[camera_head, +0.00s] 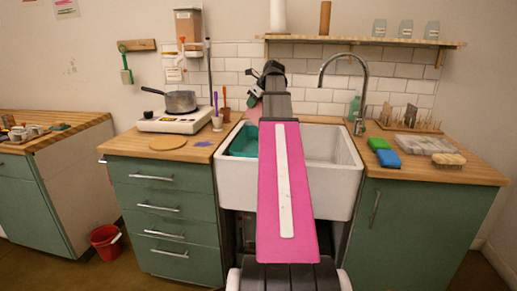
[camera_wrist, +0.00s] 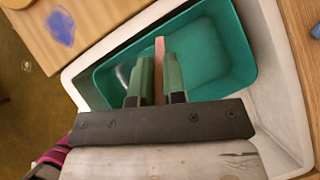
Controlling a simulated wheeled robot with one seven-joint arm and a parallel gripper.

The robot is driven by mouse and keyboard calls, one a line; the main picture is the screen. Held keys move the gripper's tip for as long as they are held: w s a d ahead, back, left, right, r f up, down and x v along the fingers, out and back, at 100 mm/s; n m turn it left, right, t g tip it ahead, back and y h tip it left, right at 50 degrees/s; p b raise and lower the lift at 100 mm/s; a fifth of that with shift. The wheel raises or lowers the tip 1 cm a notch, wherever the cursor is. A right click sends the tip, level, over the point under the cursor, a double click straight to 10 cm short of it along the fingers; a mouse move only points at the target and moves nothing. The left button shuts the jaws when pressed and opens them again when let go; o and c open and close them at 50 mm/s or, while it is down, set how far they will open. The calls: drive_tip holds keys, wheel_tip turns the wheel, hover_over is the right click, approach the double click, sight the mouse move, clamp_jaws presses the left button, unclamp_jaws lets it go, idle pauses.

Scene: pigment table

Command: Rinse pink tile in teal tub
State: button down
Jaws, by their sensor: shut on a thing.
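In the wrist view, my gripper (camera_wrist: 159,72) is shut on the pink tile (camera_wrist: 160,46), which shows edge-on as a thin strip between the two green fingers. The teal tub (camera_wrist: 236,38) lies beyond the fingers, and the tile and fingertips are over its inside. I cannot tell how deep the tile is or whether it touches water. In the head view, the teal tub (camera_head: 239,149) sits in the left part of the white sink (camera_head: 335,190).
A tap (camera_head: 345,58) arches over the sink's right side. A pot (camera_head: 180,101) stands on a hotplate to the left. Right of the sink lie a green sponge (camera_head: 378,143), a blue cloth-like block (camera_head: 389,159) and a rack (camera_head: 408,126). The sink's right half looks clear.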

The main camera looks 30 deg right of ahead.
drive_tip(key=shift+r, duration=2)
